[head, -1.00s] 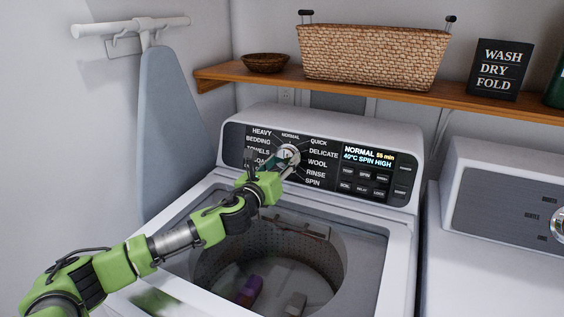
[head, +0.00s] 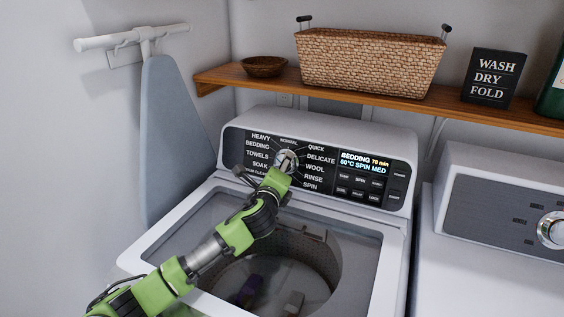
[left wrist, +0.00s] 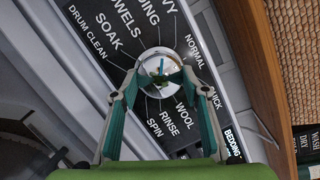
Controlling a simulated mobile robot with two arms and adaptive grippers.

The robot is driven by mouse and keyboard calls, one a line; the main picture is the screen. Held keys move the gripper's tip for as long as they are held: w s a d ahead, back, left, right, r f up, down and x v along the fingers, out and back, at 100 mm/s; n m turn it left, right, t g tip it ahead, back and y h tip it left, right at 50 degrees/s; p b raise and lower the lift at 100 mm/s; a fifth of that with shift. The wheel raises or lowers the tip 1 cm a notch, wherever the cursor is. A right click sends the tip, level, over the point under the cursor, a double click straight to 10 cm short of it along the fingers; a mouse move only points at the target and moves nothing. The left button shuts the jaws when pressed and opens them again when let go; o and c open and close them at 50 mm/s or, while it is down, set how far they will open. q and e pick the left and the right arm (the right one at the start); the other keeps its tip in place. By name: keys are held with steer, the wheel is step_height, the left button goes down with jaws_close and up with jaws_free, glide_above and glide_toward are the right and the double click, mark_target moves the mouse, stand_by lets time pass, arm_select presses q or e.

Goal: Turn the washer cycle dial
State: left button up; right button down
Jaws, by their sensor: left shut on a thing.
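The washer cycle dial (head: 287,157) is a round silver knob in the middle of the washer's dark control panel, ringed by cycle names. The panel display (head: 364,163) reads BEDDING, 70 min, 60°C, SPIN MED. My left gripper (head: 285,167) is at the dial and partly covers its lower side. In the left wrist view the dial (left wrist: 161,66) shows a blue mark on its face. The two fingers of my left gripper (left wrist: 159,80) sit at opposite sides of the dial, shut on it. My right gripper is not in view.
The washer (head: 165,225) has its top opening exposed, with a few items in the drum below my left arm. A dryer (head: 480,200) stands at the right. A wooden shelf (head: 440,102) with a wicker basket (head: 370,62) runs above. An ironing board (head: 172,130) hangs at the left.

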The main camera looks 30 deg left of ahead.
arm_select(q)
steer(key=n+p, duration=0.1)
steer(key=n, duration=0.1)
steer(key=n+g+p, duration=0.1)
steer(key=n+p, duration=0.3)
steer(key=n, duration=0.1)
steer(key=shift+r+g+y, duration=0.3)
steer(key=shift+r+g, duration=0.05)
steer(key=shift+g, duration=0.05)
steer(key=n+g+p, duration=0.1)
steer(key=n+p, duration=0.2)
steer(key=shift+n, duration=0.4)
steer(key=shift+n+h+p, duration=0.4)
steer(key=shift+n+p, duration=0.45)
steer(key=shift+n, duration=0.15)
steer(key=shift+f, duration=0.1)
steer(key=o, duration=1.1)
steer(key=shift+w, duration=0.1)
